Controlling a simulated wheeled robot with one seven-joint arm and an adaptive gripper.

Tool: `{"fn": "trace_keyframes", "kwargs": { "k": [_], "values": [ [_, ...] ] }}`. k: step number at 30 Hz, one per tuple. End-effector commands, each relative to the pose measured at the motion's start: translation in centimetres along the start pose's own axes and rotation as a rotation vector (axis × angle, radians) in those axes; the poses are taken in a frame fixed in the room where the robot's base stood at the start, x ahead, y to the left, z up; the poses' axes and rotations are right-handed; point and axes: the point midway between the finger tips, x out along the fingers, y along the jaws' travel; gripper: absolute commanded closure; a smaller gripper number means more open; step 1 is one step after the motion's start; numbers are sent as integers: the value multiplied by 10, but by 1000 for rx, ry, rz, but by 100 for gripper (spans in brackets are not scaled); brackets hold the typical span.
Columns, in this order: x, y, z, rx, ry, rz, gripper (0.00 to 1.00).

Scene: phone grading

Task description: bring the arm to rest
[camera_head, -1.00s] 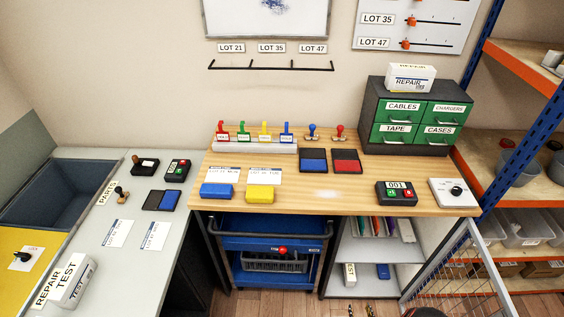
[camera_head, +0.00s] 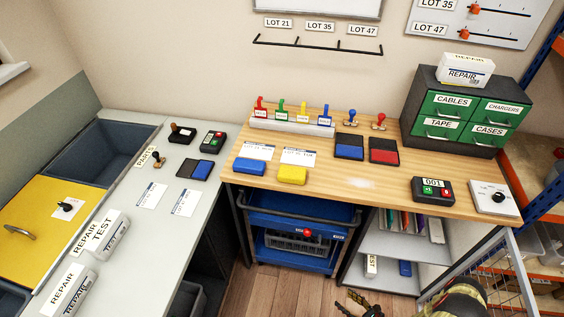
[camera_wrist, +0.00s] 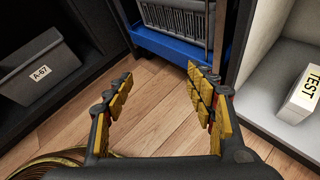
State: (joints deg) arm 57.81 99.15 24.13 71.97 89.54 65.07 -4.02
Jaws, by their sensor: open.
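My gripper (camera_wrist: 160,105) is open and empty in the wrist view. Its yellow-padded fingers are spread above the wood floor. Between and beyond the fingertips are bare floor and the blue base of the cart. In the head view the tip of my gripper (camera_head: 360,305) shows at the bottom edge, low in front of the lower shelves and apart from the workbench. Part of my arm (camera_head: 462,300) shows at the bottom right, beside the wire grating.
The blue cart (camera_head: 298,222) stands under the wooden workbench (camera_head: 340,188). A grey shelf unit (camera_head: 385,280) with a TEST box (camera_wrist: 308,90) is at the right. A grey bin labelled A-67 (camera_wrist: 35,75) stands at the left. Open floor (camera_head: 255,290) lies in front.

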Motion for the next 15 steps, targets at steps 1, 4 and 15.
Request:
{"fn": "trace_keyframes", "kwargs": {
  "k": [1,4,15],
  "values": [
    [-7,-4,20,-49,12,54,44],
    [-20,0,57,-142,37,170,44],
    [-78,18,183,-506,158,529,44]
  ]
}}
